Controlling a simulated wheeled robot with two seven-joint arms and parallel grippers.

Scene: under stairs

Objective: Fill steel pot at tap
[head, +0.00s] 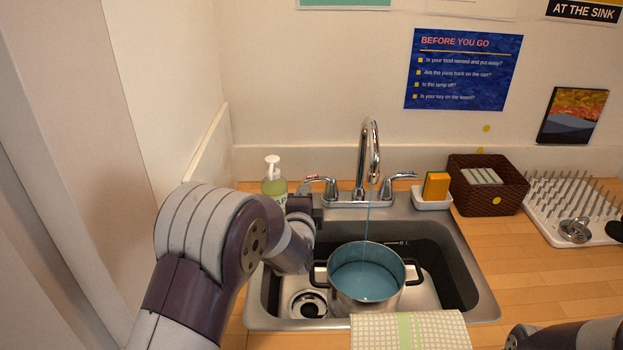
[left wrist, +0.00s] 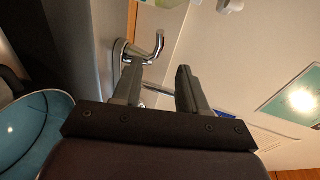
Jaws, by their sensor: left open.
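The steel pot (head: 368,296) stands upright in the sink under the chrome tap (head: 372,150), with its dark handles at the sides. Blue water (head: 366,279) fills much of it, and a thin blue stream runs from the spout into it. My left gripper (head: 305,200) is at the left tap handle (head: 322,184), partly hidden by my own arm. In the left wrist view my left gripper (left wrist: 157,78) is open, with the chrome tap handle (left wrist: 152,48) just beyond and between the fingertips; contact cannot be told. The pot's water shows at the left edge.
The sink (head: 484,305) has a drain left of the pot. A soap bottle (head: 273,182) stands behind my left arm. A sponge (head: 436,186) in a white holder, a brown basket (head: 488,196) and a dish rack (head: 570,200) stand right. A checked towel (head: 410,332) lies at the front edge.

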